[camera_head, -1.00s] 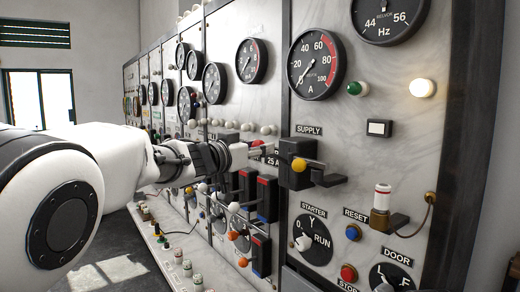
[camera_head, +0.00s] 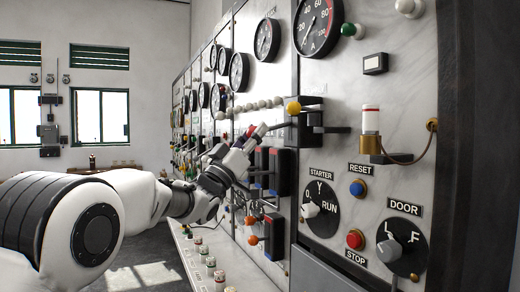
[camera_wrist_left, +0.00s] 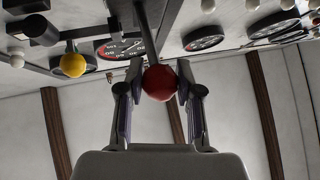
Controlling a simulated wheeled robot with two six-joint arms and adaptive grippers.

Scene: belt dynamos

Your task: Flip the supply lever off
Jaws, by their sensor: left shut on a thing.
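The supply lever's black switch box (camera_head: 310,117) is on the marble panel, with a yellow knob (camera_head: 293,107) at its front. A thin rod runs from the box's side down-left to my left gripper (camera_head: 254,133). In the left wrist view my left gripper (camera_wrist_left: 160,72) is shut on a red ball (camera_wrist_left: 160,84) at the end of a rod. Its two fingers press the ball from both sides. The yellow knob (camera_wrist_left: 73,65) shows to the left there, apart from the fingers. The SUPPLY label is not readable now. My right gripper is not in view.
Dark red-edged switches (camera_head: 280,172) and orange knobs sit just below my left gripper. Right of the box are a red-topped lamp (camera_head: 371,120), a RESET button (camera_head: 358,188), a STOP button (camera_head: 354,239) and rotary dials. Gauges line the panel above. Open floor lies left.

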